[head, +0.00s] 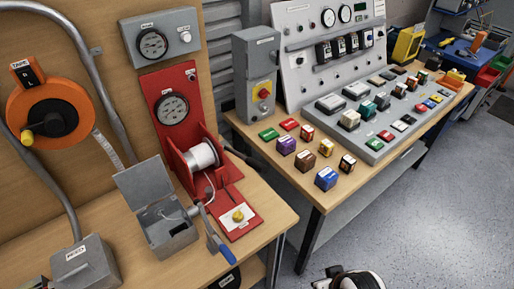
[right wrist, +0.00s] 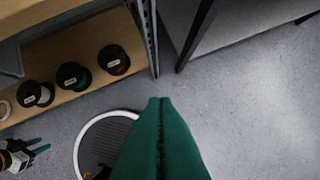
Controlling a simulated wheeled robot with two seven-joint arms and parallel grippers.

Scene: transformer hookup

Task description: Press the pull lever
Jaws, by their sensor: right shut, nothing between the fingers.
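The lever with a blue grip (head: 217,243) and a grey metal arm stands at the front of the wooden bench, beside the red winch-like unit (head: 172,125) with a white spool. It is tilted, with the blue grip hanging past the bench edge. No label on it can be read. My right gripper (right wrist: 160,100) shows in the right wrist view with its green fingers together and nothing between them, over the grey floor. It is away from the lever. A gripper with green fingers, my left (right wrist: 40,146), shows small at the lower left of that view; its opening is unclear.
An open grey box (head: 168,238) stands beside the lever. An orange tape reel (head: 50,122) hangs on the wall panel. A second table holds a control console (head: 375,150) and several coloured blocks. Several dark spools (right wrist: 73,76) sit on a low shelf. Grey floor is open ahead.

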